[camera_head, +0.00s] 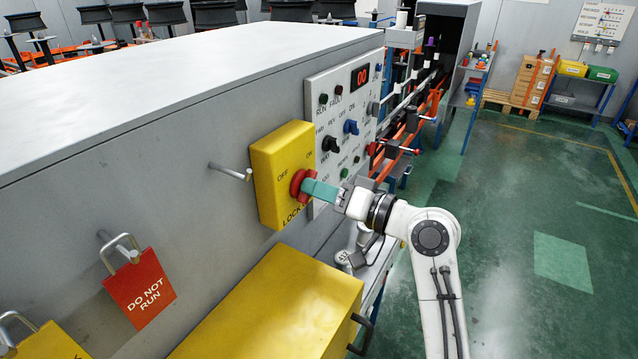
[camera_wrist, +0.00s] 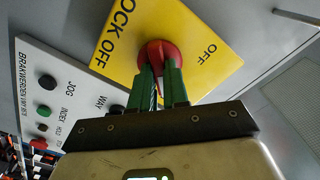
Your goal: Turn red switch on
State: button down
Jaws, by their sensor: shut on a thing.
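The red switch (camera_head: 298,183) is a round knob on a yellow lockout box (camera_head: 268,188) fixed to the side of a grey machine. The box carries the words OFF, ON and LOCK O..., part of it covered. My gripper (camera_head: 312,188) reaches it from the right, its green fingers shut on the knob. In the wrist view, the two green fingers (camera_wrist: 162,85) lie on either side of the knob's red handle (camera_wrist: 157,57), in front of the yellow plate (camera_wrist: 205,30). The fingers hide part of the knob, and which label it points at is unclear.
A control panel (camera_head: 318,125) with knobs and a red display sits right of the box. A metal peg (camera_head: 232,172) sticks out at left, near a red DO NOT RUN tag (camera_head: 140,292). A yellow case (camera_head: 275,310) stands below. Green floor (camera_head: 540,200) is open at right.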

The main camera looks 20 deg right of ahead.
dwell(0.6)
jog(key=c, duration=1.1)
grip_release()
jog(key=b+v, duration=0.2)
jog(key=v, duration=0.8)
jog(key=shift+s+d+b, duration=0.25)
jog(key=shift+s+b, duration=0.05)
jog(key=shift+f, duration=0.1)
